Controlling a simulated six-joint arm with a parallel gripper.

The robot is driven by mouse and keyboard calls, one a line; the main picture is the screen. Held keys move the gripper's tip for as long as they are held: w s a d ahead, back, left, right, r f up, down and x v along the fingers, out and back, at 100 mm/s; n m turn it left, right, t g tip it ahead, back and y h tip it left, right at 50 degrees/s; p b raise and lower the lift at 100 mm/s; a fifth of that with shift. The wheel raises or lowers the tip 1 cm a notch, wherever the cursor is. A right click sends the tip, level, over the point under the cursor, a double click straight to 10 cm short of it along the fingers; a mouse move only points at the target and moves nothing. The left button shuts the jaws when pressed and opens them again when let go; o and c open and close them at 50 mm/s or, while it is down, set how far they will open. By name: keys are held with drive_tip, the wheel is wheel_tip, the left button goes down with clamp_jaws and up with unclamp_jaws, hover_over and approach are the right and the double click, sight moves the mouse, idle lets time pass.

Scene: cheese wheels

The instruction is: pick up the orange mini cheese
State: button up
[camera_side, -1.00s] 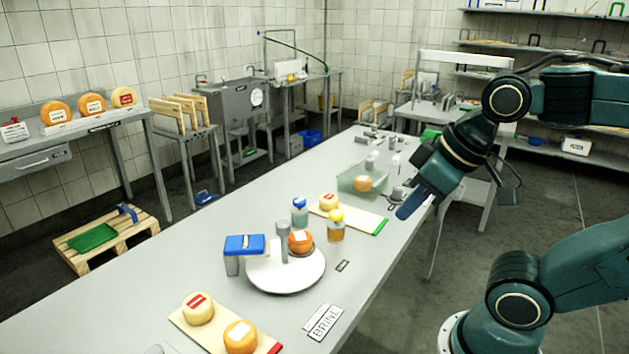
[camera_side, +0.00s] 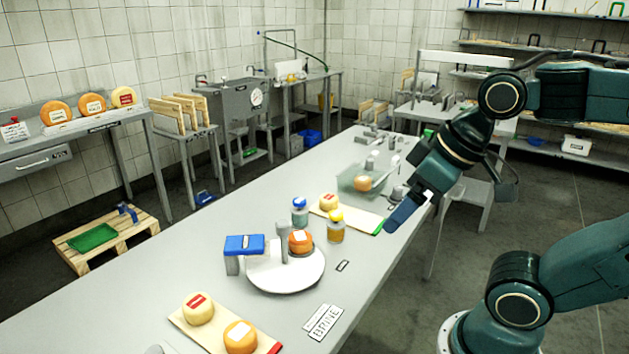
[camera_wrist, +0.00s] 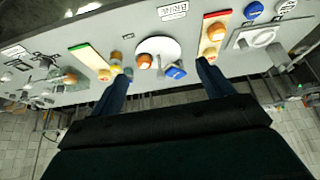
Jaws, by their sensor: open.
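The orange mini cheese (camera_side: 301,242) has a pale label and sits on a white round plate (camera_side: 285,276) beside a grey post. In the wrist view the cheese (camera_wrist: 144,61) shows on the white disc, ahead of the space between my fingers. My gripper (camera_side: 404,214) is in the air over the right edge of the table, to the right of the cheese and well apart from it. In the wrist view both fingers of my gripper (camera_wrist: 162,70) are spread wide with nothing between them.
A blue-topped box (camera_side: 245,244) stands left of the cheese. Two jars, blue-capped (camera_side: 300,212) and amber with a yellow cap (camera_side: 336,227), stand behind it. A green-ended board (camera_side: 365,219) and a red-ended board (camera_side: 205,335) carry other cheeses. A clear tray (camera_side: 347,180) lies farther back.

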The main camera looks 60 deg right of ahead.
drive_tip(key=w+d+n+g+y, duration=0.25)
drive_tip(key=w+n, duration=0.45)
drive_tip(key=w, duration=0.8)
drive_tip(key=w+d+f+n+g+y, duration=0.2)
drive_tip(key=w+d+f+n, duration=0.6)
drive_tip(key=w+d+f, duration=0.2)
drive_tip(key=shift+w+d+f, duration=0.35)
drive_tip(key=shift+w+d, duration=0.5)
drive_tip(key=shift+d, duration=0.15)
approach(300, 235)
drive_tip(key=shift+x, duration=2.35)
drive_tip(key=shift+a+f, duration=0.1)
